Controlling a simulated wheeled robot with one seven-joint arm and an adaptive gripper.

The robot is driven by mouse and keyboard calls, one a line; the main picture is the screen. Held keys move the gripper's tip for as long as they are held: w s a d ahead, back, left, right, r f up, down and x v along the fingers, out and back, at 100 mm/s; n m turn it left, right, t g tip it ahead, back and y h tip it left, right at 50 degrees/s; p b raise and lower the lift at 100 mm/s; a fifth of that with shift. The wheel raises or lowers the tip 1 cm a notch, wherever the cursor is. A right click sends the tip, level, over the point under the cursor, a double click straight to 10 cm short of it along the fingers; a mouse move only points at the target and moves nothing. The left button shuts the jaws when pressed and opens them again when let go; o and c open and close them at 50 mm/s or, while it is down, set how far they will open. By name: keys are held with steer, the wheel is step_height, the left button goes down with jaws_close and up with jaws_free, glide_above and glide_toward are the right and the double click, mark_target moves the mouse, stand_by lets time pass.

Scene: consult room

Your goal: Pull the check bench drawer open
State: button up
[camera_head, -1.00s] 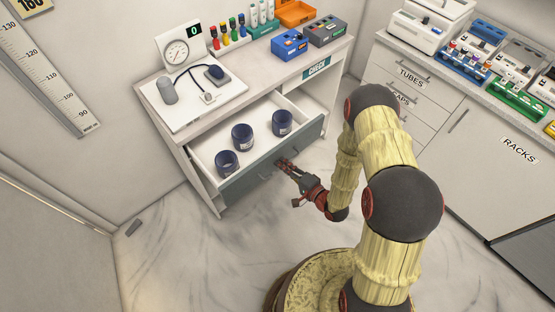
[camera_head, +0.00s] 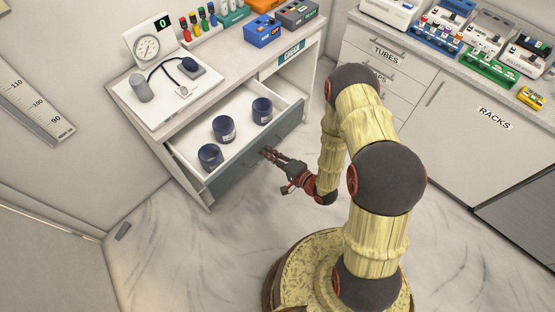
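The check bench (camera_head: 225,62) stands along the back wall with a green "CHECK" label on its front. Its drawer (camera_head: 245,158) is pulled well out, and its white inside shows. Several dark blue cuffs or jars stand in it, at the left (camera_head: 210,157), middle (camera_head: 224,129) and right (camera_head: 262,111). My gripper (camera_head: 267,153) is at the drawer's grey front, by the handle near its middle. The fingers are small here, and I cannot tell whether they are closed around the handle.
A blood pressure gauge (camera_head: 148,46) and a white board with a bulb stand on the bench top. Blue and grey boxes (camera_head: 262,30) are at its right. A cabinet (camera_head: 440,100) labelled "TUBES" and "RACKS" stands at the right. The marble floor before the drawer is clear.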

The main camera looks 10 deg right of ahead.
steer(key=v, duration=1.1)
steer(key=shift+s+d, duration=0.15)
stand_by(0.3)
